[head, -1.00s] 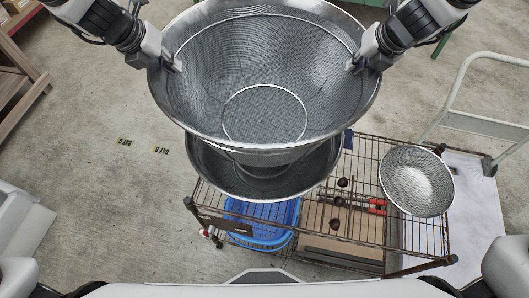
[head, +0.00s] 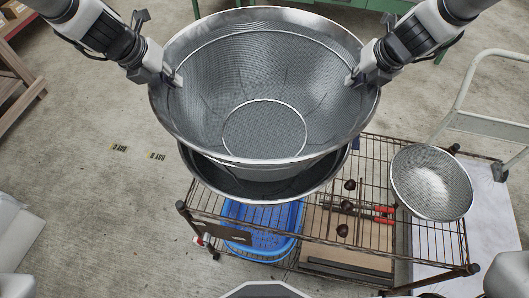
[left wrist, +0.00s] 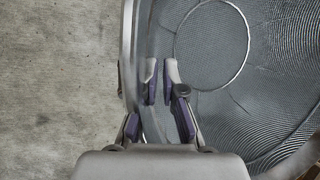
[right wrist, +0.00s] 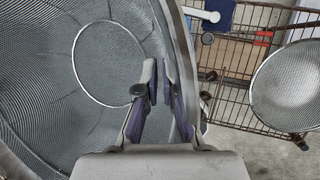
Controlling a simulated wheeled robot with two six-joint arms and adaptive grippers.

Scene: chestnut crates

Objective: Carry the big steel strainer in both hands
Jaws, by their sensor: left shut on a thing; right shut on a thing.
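The big steel strainer (head: 265,80) is a wide mesh bowl with a shiny rim, held up between my two arms. My left gripper (head: 172,78) is shut on the left side of its rim, and the strainer wall shows between the fingers in the left wrist view (left wrist: 158,85). My right gripper (head: 357,78) is shut on the right side of its rim, also seen in the right wrist view (right wrist: 160,85). The strainer looks empty and roughly level. Another dark bowl (head: 215,180) shows below it, mostly hidden by the strainer.
A wire rack (head: 385,243) stands below, with a smaller mesh strainer (head: 432,182) at its right. Several chestnuts (head: 349,185), red-handled tools (head: 383,215) and a blue basket (head: 262,245) are there. A grey trolley handle (head: 478,119) is right.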

